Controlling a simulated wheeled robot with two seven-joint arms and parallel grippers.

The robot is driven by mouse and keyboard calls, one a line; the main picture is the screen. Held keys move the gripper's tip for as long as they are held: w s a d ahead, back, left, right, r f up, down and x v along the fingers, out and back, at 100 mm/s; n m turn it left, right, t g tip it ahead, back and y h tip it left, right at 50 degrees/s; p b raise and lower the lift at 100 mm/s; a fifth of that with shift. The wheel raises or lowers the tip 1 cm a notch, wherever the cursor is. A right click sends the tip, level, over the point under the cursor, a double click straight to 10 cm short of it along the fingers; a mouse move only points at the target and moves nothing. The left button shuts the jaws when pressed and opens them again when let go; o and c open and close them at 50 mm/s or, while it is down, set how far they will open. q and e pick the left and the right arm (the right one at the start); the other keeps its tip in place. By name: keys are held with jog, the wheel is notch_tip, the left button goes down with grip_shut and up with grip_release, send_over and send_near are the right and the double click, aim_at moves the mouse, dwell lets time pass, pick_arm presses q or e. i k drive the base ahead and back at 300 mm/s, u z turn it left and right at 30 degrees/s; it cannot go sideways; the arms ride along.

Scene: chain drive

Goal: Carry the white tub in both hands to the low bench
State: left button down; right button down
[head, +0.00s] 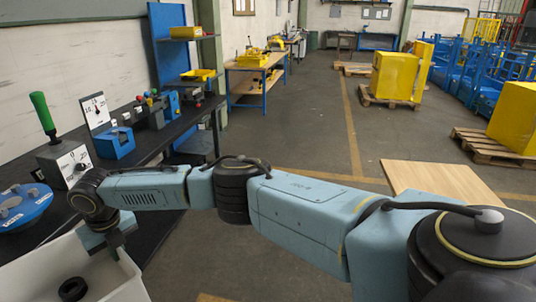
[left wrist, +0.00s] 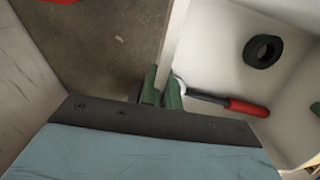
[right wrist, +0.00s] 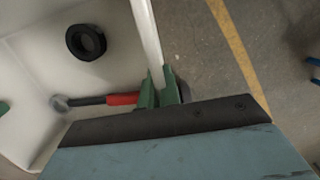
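The white tub (head: 125,276) is at the bottom left of the head view, cut off by the frame edge. A black ring (head: 72,289) and a red-handled tool (left wrist: 245,107) lie in it. My right arm crosses the head view, and its gripper (head: 112,236) is at the tub's right wall. In the right wrist view the green fingers (right wrist: 158,92) close on the tub's rim. In the left wrist view my left gripper's green fingers (left wrist: 162,92) close on the opposite rim. The left gripper is outside the head view. A low, pale wooden top (head: 440,180), apparently the low bench, is at the right.
A black workbench (head: 150,145) with a blue dial device, a green-handled lever box (head: 65,160) and a blue disc (head: 22,208) runs along the left. Yellow blocks on pallets (head: 490,143) stand at the right. The floor in the middle (head: 300,130) is clear.

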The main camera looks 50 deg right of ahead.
aim_at(438, 180)
jog(key=z, duration=3.45)
jog(key=i, duration=4.05)
jog(key=u, duration=0.1)
